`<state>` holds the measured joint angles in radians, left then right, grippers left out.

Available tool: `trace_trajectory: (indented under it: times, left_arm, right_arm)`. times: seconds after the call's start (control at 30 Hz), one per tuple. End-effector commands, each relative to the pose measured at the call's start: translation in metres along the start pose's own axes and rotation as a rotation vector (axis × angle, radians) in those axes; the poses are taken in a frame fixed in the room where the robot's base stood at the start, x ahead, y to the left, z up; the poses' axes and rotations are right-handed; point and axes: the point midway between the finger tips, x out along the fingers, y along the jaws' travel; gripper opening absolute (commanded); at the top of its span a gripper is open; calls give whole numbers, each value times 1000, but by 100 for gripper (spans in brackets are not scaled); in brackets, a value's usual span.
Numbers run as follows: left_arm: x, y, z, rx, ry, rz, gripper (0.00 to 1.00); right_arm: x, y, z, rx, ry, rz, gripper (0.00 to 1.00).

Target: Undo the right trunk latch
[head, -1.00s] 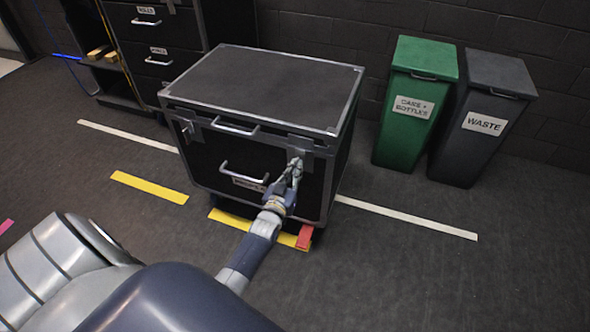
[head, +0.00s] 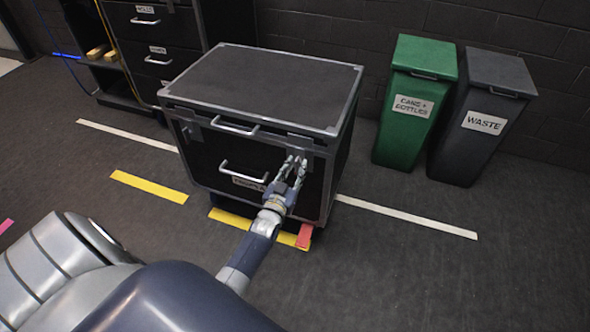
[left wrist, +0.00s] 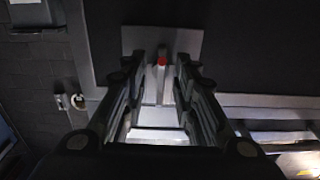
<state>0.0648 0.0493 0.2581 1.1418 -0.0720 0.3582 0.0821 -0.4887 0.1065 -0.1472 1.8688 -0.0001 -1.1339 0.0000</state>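The black trunk (head: 265,85) with metal edges stands with its lid down. Its right latch (head: 300,150) is at the right of the front face, partly hidden by my left gripper (head: 292,164) in the head view. In the left wrist view, a grey latch plate (left wrist: 187,40) carries a narrow lever with a red tip (left wrist: 161,62). The open fingers of my left gripper (left wrist: 160,70) stand on either side of this lever, with visible gaps. Whether the latch is fastened I cannot tell. My right gripper is not in view.
The left latch (head: 190,131) and two front handles are on the trunk. A black drawer cabinet (head: 155,60) stands behind at left. A green bin (head: 410,125) and a grey waste bin (head: 480,140) stand at right. The floor in front at right is clear.

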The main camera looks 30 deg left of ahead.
Motion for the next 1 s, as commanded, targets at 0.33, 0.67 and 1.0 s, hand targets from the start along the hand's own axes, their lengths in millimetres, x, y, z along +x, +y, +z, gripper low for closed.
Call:
trace_trajectory:
  times: [0.33, 0.67, 1.0]
  left_arm:
    - [-19, 0, 3, 0, -4, 0, 27]
    - [-85, 0, 2, -1, -4, 0, 27]
    - [-119, 0, 1, -1, -1, 0, 27]
  right_arm:
    - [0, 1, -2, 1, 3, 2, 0]
    - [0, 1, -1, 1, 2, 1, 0]
    - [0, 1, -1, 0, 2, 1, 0]
